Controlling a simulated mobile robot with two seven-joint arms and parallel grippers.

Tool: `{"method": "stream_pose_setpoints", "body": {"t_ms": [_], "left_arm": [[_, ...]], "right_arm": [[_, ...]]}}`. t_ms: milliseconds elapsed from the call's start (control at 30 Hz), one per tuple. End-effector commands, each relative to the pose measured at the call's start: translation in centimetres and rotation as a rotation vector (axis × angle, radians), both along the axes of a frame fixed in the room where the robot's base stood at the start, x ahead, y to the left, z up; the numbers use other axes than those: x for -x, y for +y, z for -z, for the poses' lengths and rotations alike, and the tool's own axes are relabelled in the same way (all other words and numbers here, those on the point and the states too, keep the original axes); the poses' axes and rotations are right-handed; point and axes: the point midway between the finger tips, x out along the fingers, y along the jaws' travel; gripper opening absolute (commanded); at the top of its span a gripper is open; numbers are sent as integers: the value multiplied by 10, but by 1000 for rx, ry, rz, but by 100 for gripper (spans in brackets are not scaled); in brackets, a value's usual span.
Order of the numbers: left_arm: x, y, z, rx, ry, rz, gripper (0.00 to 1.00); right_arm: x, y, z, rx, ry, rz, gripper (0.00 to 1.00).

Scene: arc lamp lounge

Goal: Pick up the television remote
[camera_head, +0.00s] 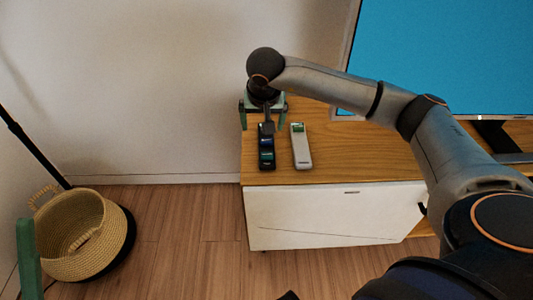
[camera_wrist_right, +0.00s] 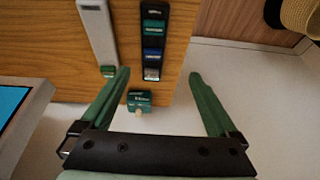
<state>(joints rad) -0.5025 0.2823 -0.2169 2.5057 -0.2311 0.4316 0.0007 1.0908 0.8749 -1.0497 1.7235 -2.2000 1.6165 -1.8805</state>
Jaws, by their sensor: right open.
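A black remote with green and blue buttons (camera_head: 266,152), which looks like the television remote, lies on the wooden cabinet top near its left end. It also shows in the right wrist view (camera_wrist_right: 153,45). A pale grey remote with a green screen (camera_head: 301,150) lies beside it, on its right; the wrist view shows it too (camera_wrist_right: 97,30). My right gripper (camera_head: 263,126) is open and empty, pointing down just behind the black remote. In the wrist view its green fingers (camera_wrist_right: 159,74) are spread wide, with the black remote beyond the gap. One green finger, apparently my left gripper's (camera_head: 28,260), shows at the left edge.
A small green item (camera_wrist_right: 139,100) sits close to the black remote, between my fingers in view. A television (camera_head: 440,55) stands on the cabinet (camera_head: 340,215) at right. A woven basket (camera_head: 75,235) and a dark lamp pole (camera_head: 35,150) are at left. Wall lies behind.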

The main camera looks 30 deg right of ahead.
Motion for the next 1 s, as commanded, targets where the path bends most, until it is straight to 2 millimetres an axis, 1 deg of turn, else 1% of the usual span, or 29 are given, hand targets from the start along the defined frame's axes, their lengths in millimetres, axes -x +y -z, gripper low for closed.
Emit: {"method": "stream_pose_setpoints", "body": {"t_ms": [33, 100, 300, 400, 567, 667, 800, 900, 1000], "left_arm": [[2, 0, 2, 1, -9, 3, 50], [3, -1, 5, 2, -12, 7, 50], [2, -2, 17, 11, -1, 20, 50], [2, -2, 21, 16, 5, 25, 50], [1, -2, 24, 21, 8, 29, 50], [1, -3, 31, 24, 13, 33, 50], [1, -4, 43, 32, 22, 44, 50], [0, -4, 46, 39, 29, 49, 50], [0, -4, 47, 43, 35, 51, 50]], "right_arm": [[-2, -7, 3, 25, -3, -1, 95], [-5, -12, 10, 41, -3, 1, 95], [-17, -19, 44, 38, -2, 0, 95], [-22, -21, 56, 36, -4, -1, 95], [-25, -24, 66, 36, -5, -2, 95], [-28, -28, 77, 35, -4, -1, 95], [-34, -36, 98, 34, -3, -1, 95], [-39, -37, 107, 33, -4, -1, 95], [-41, -39, 111, 35, -6, -2, 95]]}}
